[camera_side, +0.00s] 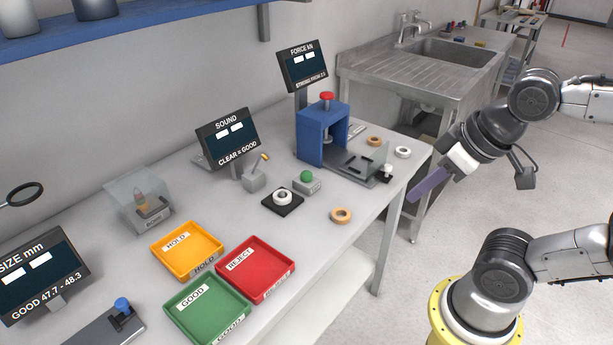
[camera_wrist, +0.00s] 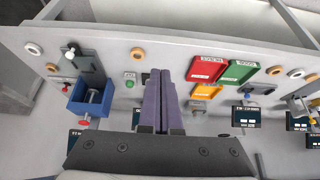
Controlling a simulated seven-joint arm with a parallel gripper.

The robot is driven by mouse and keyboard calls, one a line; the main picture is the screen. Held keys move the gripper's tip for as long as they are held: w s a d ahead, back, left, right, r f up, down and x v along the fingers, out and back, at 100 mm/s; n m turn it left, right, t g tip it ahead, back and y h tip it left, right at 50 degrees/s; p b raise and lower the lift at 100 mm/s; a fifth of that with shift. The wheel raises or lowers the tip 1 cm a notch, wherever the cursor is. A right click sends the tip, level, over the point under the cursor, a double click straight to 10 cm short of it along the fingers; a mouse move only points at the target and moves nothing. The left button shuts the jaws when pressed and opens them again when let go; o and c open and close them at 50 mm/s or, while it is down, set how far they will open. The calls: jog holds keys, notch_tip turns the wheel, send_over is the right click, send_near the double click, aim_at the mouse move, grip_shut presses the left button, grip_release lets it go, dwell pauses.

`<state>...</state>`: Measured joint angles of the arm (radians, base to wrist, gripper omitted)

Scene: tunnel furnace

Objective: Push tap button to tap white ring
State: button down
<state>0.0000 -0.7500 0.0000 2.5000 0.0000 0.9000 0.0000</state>
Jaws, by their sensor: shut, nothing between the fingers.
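The white ring (camera_side: 283,196) lies flat on a small black pad (camera_side: 293,208) on the bench. A green button (camera_side: 306,176) on a small grey box stands just right of the pad; it also shows in the wrist view (camera_wrist: 130,76). A grey tapper (camera_side: 256,180) with an orange-tipped arm stands behind the pad, below the SOUND display. My gripper (camera_side: 414,198), with purple fingers, is shut and empty. It is in the air off the bench's right edge, well apart from the button. In the wrist view its fingers (camera_wrist: 159,73) seem to hide the pad and ring.
A blue press (camera_side: 323,132) with a red knob stands behind the button. A tan ring (camera_side: 341,215) lies near the front edge; more rings lie right of the press. Yellow (camera_side: 160,239), red (camera_side: 285,267) and green (camera_side: 177,302) trays stand to the left.

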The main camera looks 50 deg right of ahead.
dwell(0.8)
jog(key=w+a+r+m+t+y, duration=0.2)
jog(key=w+a+r+m, duration=0.25)
jog(key=w+m, duration=0.2)
jog(key=m+t, duration=0.1)
jog(key=m, duration=1.7)
send_over(311, 173)
notch_tip(311, 173, down, 9)
jog(key=shift+f, duration=0.15)
jog(key=shift+f, duration=4.3)
